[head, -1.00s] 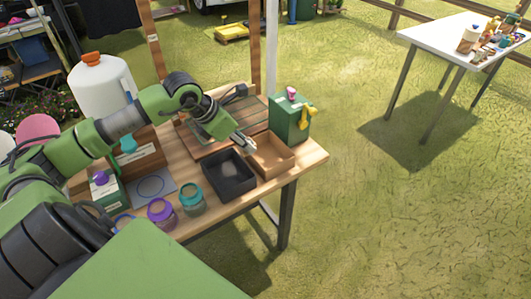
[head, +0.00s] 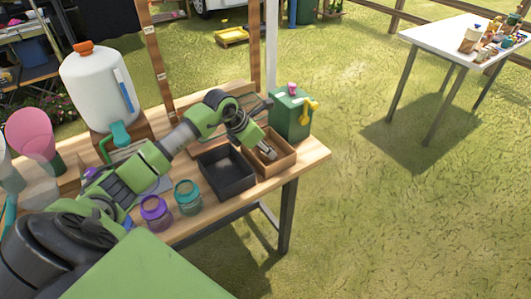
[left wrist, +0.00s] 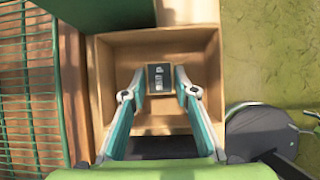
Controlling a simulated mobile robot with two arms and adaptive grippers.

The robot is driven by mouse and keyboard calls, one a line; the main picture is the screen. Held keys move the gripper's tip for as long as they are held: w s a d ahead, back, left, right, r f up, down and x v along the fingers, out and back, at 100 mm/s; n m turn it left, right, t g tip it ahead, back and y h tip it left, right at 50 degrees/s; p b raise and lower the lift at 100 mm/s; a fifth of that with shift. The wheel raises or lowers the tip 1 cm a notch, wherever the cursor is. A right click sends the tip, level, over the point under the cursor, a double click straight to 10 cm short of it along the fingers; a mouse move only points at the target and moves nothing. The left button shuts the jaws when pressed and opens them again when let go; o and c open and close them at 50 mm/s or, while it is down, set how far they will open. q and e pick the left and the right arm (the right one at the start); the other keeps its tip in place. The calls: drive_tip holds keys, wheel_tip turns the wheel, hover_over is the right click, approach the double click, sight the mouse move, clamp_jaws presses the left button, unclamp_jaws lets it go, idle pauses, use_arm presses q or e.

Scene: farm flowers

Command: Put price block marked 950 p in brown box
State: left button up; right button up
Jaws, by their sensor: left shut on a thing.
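The brown box (head: 284,164) stands near the right end of the wooden table; in the left wrist view its open inside (left wrist: 150,45) fills the middle. My left gripper (head: 268,154) reaches down into the brown box. In the left wrist view my left gripper (left wrist: 157,82) is shut on a small dark block (left wrist: 159,78) with pale markings, too small to read. The block is within the box's walls; I cannot tell whether it touches the floor. In the head view the block is hidden or too small to make out. My right gripper is not in view.
A black box (head: 226,184) stands directly left of the brown box. A green can (head: 289,118) stands behind it. A purple jar (head: 155,213) and a teal jar (head: 188,197) stand at the front edge. A white jug (head: 97,88) stands at the back left.

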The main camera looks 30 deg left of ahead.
use_arm(q)
drive_tip(key=o, duration=1)
drive_tip(key=shift+b+v, duration=0.65)
drive_tip(key=shift+v, duration=5.45)
